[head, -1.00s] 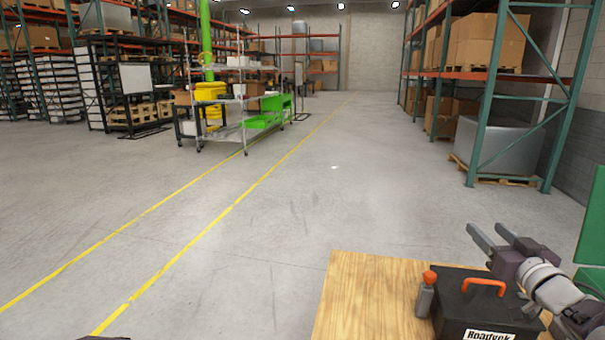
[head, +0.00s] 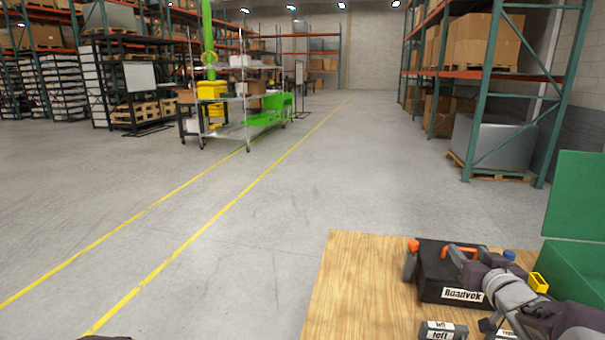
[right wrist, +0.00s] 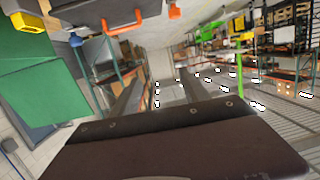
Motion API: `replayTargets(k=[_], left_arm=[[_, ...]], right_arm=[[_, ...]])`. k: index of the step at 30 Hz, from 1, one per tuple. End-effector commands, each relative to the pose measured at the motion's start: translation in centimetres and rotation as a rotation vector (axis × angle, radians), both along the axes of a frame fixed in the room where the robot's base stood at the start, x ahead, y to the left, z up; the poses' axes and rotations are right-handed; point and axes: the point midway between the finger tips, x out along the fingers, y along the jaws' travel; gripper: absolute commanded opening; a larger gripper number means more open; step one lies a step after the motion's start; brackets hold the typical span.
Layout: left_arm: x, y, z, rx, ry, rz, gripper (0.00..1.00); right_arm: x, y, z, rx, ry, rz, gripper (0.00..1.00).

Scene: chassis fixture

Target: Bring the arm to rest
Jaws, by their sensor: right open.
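My right arm comes in from the lower right in the head view. Its gripper (head: 459,254) is open and empty, and its fingers point up and left, overlapping the black toolbox (head: 432,262) in the picture. I cannot tell how far above the toolbox it is. In the right wrist view the two grey fingers of this gripper (right wrist: 165,92) are spread apart with nothing between them. My left gripper is not in view.
The toolbox, with an orange handle, stands on a wooden table (head: 352,285). Beside it are an orange-capped bottle (head: 410,263), a yellow item (head: 538,282) and a green open bin (head: 578,265). Labelled grey blocks (head: 443,330) lie in front. The table's left part is clear.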

Motion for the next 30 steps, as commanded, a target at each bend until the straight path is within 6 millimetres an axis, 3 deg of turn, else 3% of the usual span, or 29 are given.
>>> replayTargets(k=[5,11,15,18,24,27,30], left_arm=[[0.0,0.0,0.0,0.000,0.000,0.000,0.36],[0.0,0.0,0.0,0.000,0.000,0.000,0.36],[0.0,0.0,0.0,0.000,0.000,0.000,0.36],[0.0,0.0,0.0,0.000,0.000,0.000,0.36],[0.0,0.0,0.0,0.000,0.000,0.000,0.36],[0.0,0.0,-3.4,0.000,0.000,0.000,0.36],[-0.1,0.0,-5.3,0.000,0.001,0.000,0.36]], right_arm=[[-1.0,3.3,-5.7,0.024,0.192,-0.042,0.53],[-5.0,8.6,-13.3,0.048,0.491,-0.039,0.53],[-10.0,13.2,-18.4,0.062,0.737,0.010,0.53],[-13.9,16.0,-21.0,0.071,0.892,0.056,0.53],[-20.9,20.4,-24.0,0.085,1.139,0.157,0.53],[-21.8,20.7,-27.6,0.095,1.173,0.158,0.53],[-22.3,20.8,-29.8,0.104,1.197,0.154,0.53]])
